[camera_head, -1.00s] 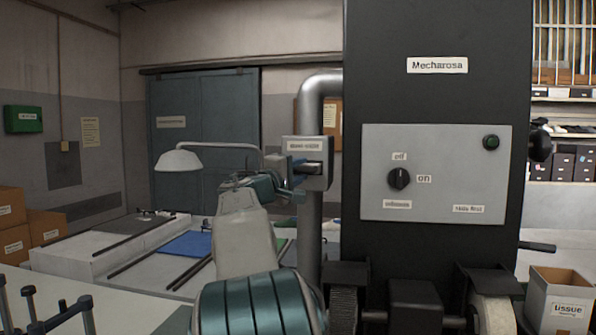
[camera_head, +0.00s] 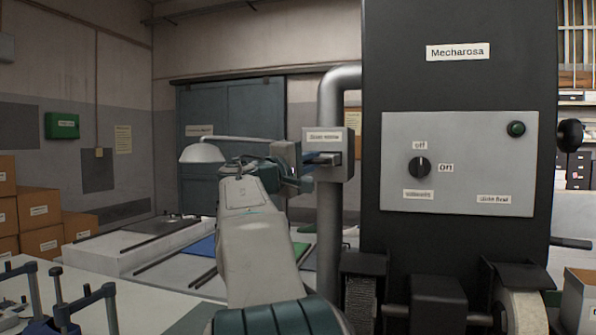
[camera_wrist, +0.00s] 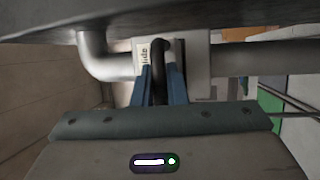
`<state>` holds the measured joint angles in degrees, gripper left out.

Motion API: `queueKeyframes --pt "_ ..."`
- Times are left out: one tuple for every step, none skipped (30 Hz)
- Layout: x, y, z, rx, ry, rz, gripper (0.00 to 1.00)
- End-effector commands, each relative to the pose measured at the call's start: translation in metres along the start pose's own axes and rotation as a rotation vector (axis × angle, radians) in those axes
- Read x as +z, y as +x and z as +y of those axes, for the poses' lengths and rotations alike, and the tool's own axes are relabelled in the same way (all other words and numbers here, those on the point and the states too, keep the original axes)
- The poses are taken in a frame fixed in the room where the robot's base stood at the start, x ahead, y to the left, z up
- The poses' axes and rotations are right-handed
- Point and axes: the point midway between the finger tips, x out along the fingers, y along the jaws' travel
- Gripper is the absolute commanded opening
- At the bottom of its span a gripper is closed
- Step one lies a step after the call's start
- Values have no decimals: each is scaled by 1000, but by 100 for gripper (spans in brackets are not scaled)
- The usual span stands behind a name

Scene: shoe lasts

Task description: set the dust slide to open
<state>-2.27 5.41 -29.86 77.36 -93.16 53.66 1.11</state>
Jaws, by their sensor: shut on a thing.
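The dust slide (camera_head: 327,139) is a pale labelled box on the grey vertical duct pipe, left of the black machine. A dark handle sticks out of its front. My gripper (camera_head: 318,160) reaches it from the left in the head view. In the wrist view my gripper (camera_wrist: 162,88) has its two blue fingers shut on the black slide handle (camera_wrist: 160,60), with the pale box (camera_wrist: 195,60) just behind. The fingers partly hide the handle and the label, so I cannot tell the slide's exact position.
The black Mecharosa machine (camera_head: 455,75) stands close on the right, with a grey switch panel (camera_head: 440,190) and brushes below. A lamp (camera_head: 202,153) hangs over the bench behind my arm. Cardboard boxes (camera_head: 40,210) are stacked at the left.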

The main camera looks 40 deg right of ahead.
Motion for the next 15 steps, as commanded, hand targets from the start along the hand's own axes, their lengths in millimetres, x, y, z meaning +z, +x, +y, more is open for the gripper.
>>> queueKeyframes --pt "2 0 -3 -6 -1 -5 0" --pt "2 0 -3 -6 -2 -6 0" --pt "2 0 -3 -6 -2 -6 0" --pt "2 0 -3 -7 -2 -7 0" --pt "2 0 -3 -7 -2 -7 0" --pt "2 0 -3 -7 -2 -7 0" --pt "1 0 -3 -7 -2 -7 0" --pt "1 0 -4 -7 -2 -7 0" --pt "1 0 -4 -8 -1 -7 21" --pt "1 0 -4 -8 -1 -7 29" --pt "1 -1 -4 -7 -1 -7 34" --pt "1 -1 -3 -7 -1 -6 34" --pt "1 -1 -3 -7 -1 -6 34" --pt "1 -1 -3 -6 -1 -5 34" --pt "1 -1 -3 -6 -1 -5 34"
